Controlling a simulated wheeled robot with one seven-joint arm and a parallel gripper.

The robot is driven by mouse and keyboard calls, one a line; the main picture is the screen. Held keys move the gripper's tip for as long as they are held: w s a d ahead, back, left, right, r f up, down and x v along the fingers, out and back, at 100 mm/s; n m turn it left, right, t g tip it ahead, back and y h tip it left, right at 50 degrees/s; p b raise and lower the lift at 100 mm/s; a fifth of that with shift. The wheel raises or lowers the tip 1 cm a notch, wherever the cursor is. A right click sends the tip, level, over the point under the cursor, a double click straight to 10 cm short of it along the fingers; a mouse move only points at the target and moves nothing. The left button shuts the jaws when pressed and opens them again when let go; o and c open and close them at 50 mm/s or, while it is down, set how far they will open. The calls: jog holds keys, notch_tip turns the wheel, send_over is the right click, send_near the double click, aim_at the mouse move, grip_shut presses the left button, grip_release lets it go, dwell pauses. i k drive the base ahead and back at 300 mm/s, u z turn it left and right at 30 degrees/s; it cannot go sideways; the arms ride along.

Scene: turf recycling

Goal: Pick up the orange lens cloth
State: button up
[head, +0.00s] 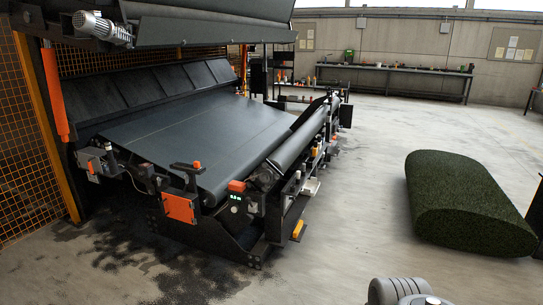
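I cannot make out an orange lens cloth for certain in the head view. Several small items lie along the front ledge (311,187) of the large machine, too small to tell apart. Orange parts show on the machine: a square orange panel (180,207) at its near corner and a small orange block (236,186) by a lit display. A yellow-orange piece (299,230) sits low at the machine's near end. Grey rounded parts of my arm show at the bottom edge. My gripper's fingers are not in view.
The machine with its dark belt (215,135) fills the left side. A large green turf roll (455,195) lies on the floor at right. A long workbench (395,69) with small items stands along the back wall. The concrete floor (365,175) between machine and roll is clear.

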aim_at(239, 187)
jog(key=u, duration=0.6)
jog(key=i, duration=2.85)
jog(key=u, duration=0.75)
jog(key=i, duration=1.1)
jog(key=u, duration=0.25)
